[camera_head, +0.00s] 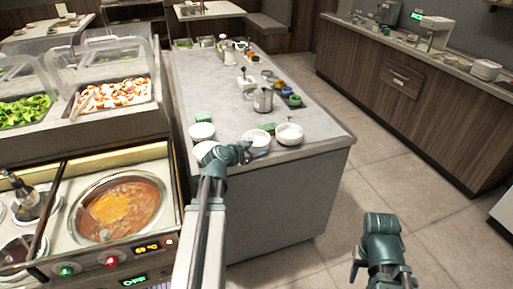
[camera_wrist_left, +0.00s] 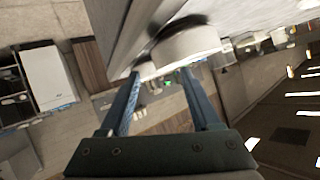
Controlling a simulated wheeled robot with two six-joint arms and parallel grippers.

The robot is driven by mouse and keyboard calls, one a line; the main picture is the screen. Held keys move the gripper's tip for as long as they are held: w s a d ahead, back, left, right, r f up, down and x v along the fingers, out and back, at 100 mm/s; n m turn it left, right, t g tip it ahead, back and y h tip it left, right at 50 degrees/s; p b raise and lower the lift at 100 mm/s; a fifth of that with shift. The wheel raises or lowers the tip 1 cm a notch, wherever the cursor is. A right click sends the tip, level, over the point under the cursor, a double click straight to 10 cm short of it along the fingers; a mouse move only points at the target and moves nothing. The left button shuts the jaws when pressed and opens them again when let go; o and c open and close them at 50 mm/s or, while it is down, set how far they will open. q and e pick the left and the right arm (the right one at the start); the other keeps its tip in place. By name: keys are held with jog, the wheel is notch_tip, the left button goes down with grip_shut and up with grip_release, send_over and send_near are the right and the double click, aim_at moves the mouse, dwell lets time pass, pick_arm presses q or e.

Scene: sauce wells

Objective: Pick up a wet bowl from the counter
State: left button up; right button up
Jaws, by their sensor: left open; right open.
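Several white bowls stand near the front end of the grey counter (camera_head: 222,95): one at back left (camera_head: 202,131), one partly hidden by my left gripper (camera_head: 205,151), a middle one (camera_head: 257,138) and one at right (camera_head: 289,133). I cannot tell which are wet. My left gripper (camera_head: 248,152) is open at the counter's front edge, beside the middle bowl. In the left wrist view a white bowl (camera_wrist_left: 187,44) lies just beyond the parted fingertips (camera_wrist_left: 159,76); contact is unclear. My right gripper (camera_head: 381,245) is open and empty, low over the floor right of the counter.
A metal jug (camera_head: 263,100) and small coloured containers (camera_head: 290,96) stand behind the bowls. Left of the counter is a soup pot (camera_head: 118,207) in a warmer, with food trays (camera_head: 115,95) behind it. The floor (camera_head: 375,165) right of the counter is clear.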

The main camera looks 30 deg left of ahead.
aim_at(262, 147)
pick_arm(q)
jog(key=shift+x, duration=1.1)
jog(key=shift+w+f+b, duration=0.15)
jog(key=shift+w+b, duration=0.2)
pick_arm(e)
jog(key=shift+f, duration=0.65)
pick_arm(q)
jog(key=b+x, duration=0.2)
jog(key=x, duration=0.3)
jog(key=shift+w+f, duration=0.15)
jog(key=shift+w, duration=0.15)
pick_arm(e)
notch_tip(262, 147, down, 2)
jog(key=shift+f, duration=0.25)
pick_arm(q)
jog(key=shift+s+d, duration=0.1)
grip_shut()
